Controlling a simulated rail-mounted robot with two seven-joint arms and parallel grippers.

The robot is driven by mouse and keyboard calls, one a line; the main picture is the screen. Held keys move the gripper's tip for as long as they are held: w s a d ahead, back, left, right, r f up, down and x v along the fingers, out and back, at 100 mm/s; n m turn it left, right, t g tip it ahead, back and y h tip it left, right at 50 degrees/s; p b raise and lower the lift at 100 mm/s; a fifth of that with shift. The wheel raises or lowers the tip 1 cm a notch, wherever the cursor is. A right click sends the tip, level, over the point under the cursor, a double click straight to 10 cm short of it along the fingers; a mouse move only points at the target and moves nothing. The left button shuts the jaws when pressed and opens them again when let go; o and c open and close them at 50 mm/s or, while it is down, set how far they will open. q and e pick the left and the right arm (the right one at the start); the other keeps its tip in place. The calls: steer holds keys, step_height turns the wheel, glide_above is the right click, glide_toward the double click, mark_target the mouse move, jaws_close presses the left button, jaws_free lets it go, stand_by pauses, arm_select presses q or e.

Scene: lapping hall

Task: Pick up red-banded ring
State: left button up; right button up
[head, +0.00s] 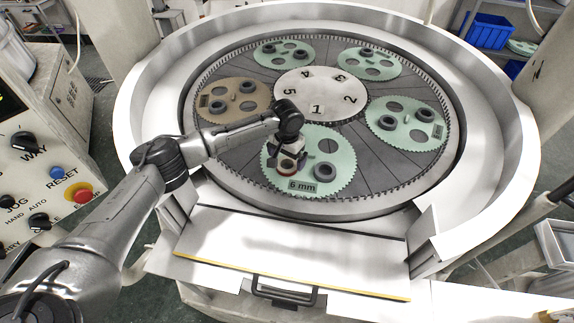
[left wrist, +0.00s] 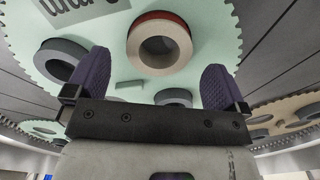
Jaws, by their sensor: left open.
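The red-banded ring (left wrist: 160,44) is a grey ring with a red stripe around its side. It rests on the pale green toothed carrier (head: 338,152) marked "6 mm", nearest the front of the round machine. In the head view the ring (head: 287,169) is partly hidden below my left gripper (head: 288,160). In the left wrist view the purple fingers of my left gripper (left wrist: 156,76) are open and apart, with the ring ahead of them, roughly between their tips. I cannot tell whether they touch it. My right gripper is not in view.
A dark ring (head: 324,172) sits beside it on the same carrier. Other green carriers and a brown carrier (head: 232,100) hold more dark rings around the numbered white hub (head: 322,95). A raised white rim (head: 497,165) surrounds the plate. A control panel (head: 40,150) stands at left.

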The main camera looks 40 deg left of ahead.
mark_target(287, 163)
arm_select(q)
steer(key=shift+f, duration=1.6)
steer(key=shift+c, duration=0.2)
steer(key=c, duration=1)
